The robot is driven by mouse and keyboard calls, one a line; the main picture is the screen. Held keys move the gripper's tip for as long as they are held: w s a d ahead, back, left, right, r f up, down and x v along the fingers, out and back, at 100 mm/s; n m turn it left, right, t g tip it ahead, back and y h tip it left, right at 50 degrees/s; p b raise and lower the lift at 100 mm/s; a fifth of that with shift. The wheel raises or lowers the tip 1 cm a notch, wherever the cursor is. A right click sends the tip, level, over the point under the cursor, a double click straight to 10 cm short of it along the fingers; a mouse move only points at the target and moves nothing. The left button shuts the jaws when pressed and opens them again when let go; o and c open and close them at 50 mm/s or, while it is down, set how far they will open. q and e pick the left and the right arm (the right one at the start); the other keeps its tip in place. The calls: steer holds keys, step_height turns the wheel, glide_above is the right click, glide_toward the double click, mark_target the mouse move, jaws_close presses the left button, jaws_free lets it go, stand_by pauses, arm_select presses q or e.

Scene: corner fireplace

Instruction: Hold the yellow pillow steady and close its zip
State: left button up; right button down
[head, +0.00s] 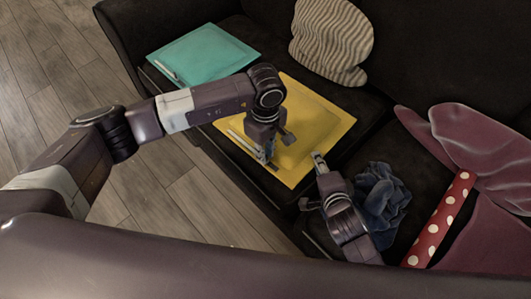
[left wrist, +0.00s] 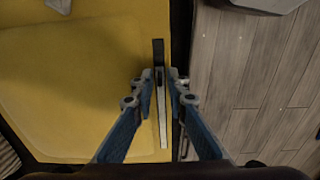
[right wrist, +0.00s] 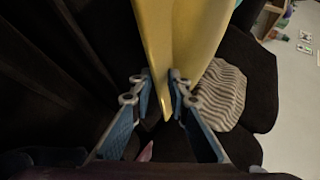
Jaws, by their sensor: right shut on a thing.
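The yellow pillow (head: 318,122) lies flat on the dark sofa seat in the head view. A pale zip strip (head: 243,144) runs along its near left edge; it also shows in the left wrist view (left wrist: 163,118), with a dark piece (left wrist: 158,50) at its far end. My left gripper (head: 268,160) is over that edge, its fingers partly apart on either side of the zip line, with gaps showing. My right gripper (head: 318,158) is shut on the pillow's near right edge; the right wrist view shows the yellow cloth (right wrist: 165,95) between its fingertips.
A teal pillow (head: 205,52) lies at the back left and a striped cushion (head: 332,40) at the back. A crumpled blue cloth (head: 382,195), a red dotted roll (head: 440,218) and maroon cushions (head: 465,135) are on the right. The wooden floor (head: 180,215) lies left of the sofa.

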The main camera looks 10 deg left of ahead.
mark_target(226, 129)
arm_select(q)
steer(key=shift+f, duration=0.4)
arm_select(e)
steer(key=shift+s+f, duration=0.1)
steer(key=shift+f, duration=0.05)
arm_select(q)
steer(key=shift+c, duration=0.2)
jaws_close()
steer(key=w+a, duration=0.3)
steer(key=a, duration=0.1)
steer(key=w+a, duration=0.3)
steer(key=a, duration=0.2)
steer(key=w+a, duration=0.4)
steer(key=a, duration=0.1)
arm_select(e)
steer(key=shift+d, duration=0.1)
